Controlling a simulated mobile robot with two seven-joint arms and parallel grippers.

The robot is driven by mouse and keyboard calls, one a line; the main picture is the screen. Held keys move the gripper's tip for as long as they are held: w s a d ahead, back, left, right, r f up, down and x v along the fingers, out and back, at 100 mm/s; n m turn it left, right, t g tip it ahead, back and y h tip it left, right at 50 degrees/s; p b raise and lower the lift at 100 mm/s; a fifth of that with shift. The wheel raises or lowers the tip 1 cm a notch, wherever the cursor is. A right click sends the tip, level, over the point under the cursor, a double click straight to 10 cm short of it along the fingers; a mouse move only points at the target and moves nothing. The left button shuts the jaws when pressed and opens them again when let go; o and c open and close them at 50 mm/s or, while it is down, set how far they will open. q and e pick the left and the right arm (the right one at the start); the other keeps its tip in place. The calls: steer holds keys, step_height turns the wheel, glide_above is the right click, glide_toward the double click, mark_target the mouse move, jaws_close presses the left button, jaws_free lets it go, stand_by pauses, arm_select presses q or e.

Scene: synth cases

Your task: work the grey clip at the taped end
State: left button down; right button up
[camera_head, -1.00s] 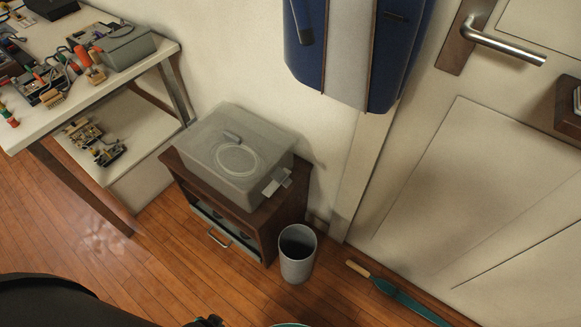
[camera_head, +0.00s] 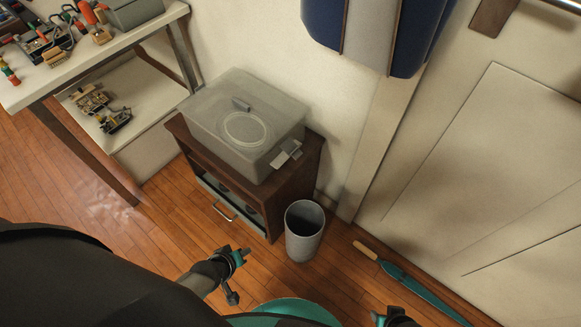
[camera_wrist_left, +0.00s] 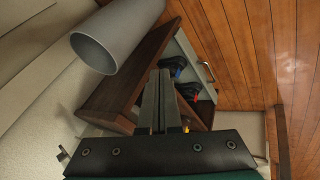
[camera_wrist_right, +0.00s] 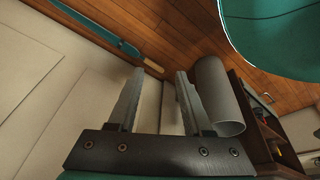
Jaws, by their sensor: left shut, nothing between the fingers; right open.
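A grey lidded box (camera_head: 225,148) sits on a brown cabinet. A pale grey clip (camera_head: 285,157) sticks out at its right end; I cannot make out whether tape is there. A small dark grey piece (camera_head: 241,104) and a ring (camera_head: 245,129) are on the lid. My left gripper (camera_head: 241,254) is shut and empty, low in front of the cabinet and apart from the box. Its closed fingers show in the left wrist view (camera_wrist_left: 161,75). My right gripper (camera_head: 379,318) is at the bottom edge of the head view. The right wrist view shows its fingers (camera_wrist_right: 158,76) apart and empty.
A grey bin (camera_head: 304,232) stands right of the brown cabinet (camera_head: 289,185), whose lower front holds a part with a handle. A long teal tool (camera_head: 420,292) lies by the door. A cluttered table (camera_head: 110,47) is at left. A blue-and-grey object (camera_head: 370,35) hangs above.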

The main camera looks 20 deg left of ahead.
arm_select(q)
steer(key=w+r+n+t+b, duration=0.2)
steer(key=w+n, duration=0.3)
steer(key=w, duration=0.1)
steer(key=n+t+h+b, duration=0.2)
steer(key=n+t+b, duration=0.45)
steer(key=n, duration=0.85)
glide_toward(293, 148)
steer(key=s+f, duration=0.2)
steer(key=s, duration=0.1)
steer(key=shift+s+d+r+g, duration=0.1)
steer(key=shift+s+r+g, duration=0.05)
steer(key=shift+r+g, duration=0.1)
arm_select(e)
steer(key=w+a+r+t, duration=0.1)
steer(key=w+a+r, duration=0.1)
steer(key=r, duration=0.7)
steer(key=w+a+r+t, duration=0.1)
steer(key=w+a+r, duration=0.1)
steer(key=r, duration=0.7)
steer(key=shift+w+r+y, duration=0.2)
steer(key=shift+w+y, duration=0.1)
steer(key=shift+y, duration=0.1)
